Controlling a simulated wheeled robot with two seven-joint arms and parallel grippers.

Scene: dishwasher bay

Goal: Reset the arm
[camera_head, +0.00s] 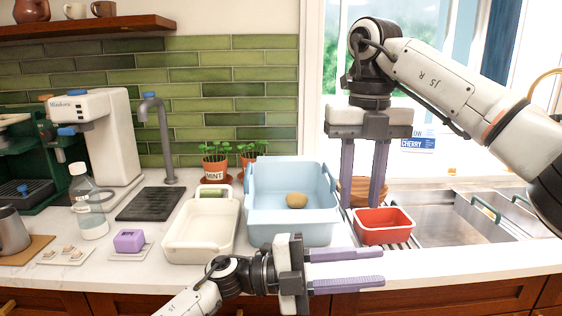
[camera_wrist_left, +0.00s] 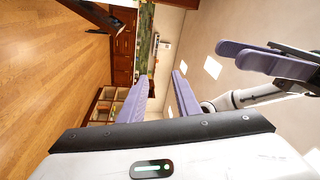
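My left gripper (camera_head: 346,270) is low at the counter's front edge, its purple fingers pointing right in the head view. The fingers are apart with nothing between them. The left wrist view also shows this gripper (camera_wrist_left: 160,95) open and empty, with cabinets and floor beyond. My right gripper (camera_head: 364,172) hangs from the upper right, its fingers pointing down. Its fingers are apart, beside the light blue basin (camera_head: 262,231) and above the red container (camera_head: 384,226). A wooden bowl (camera_head: 360,187) shows partly behind them. I see nothing held in it.
A potato-like item (camera_head: 296,200) lies in the blue basin. A white tub (camera_head: 200,230) stands left of it, and the metal sink (camera_head: 450,216) is at right. A bottle (camera_head: 90,205), a purple block (camera_head: 129,240) and a coffee machine (camera_head: 100,140) stand at left.

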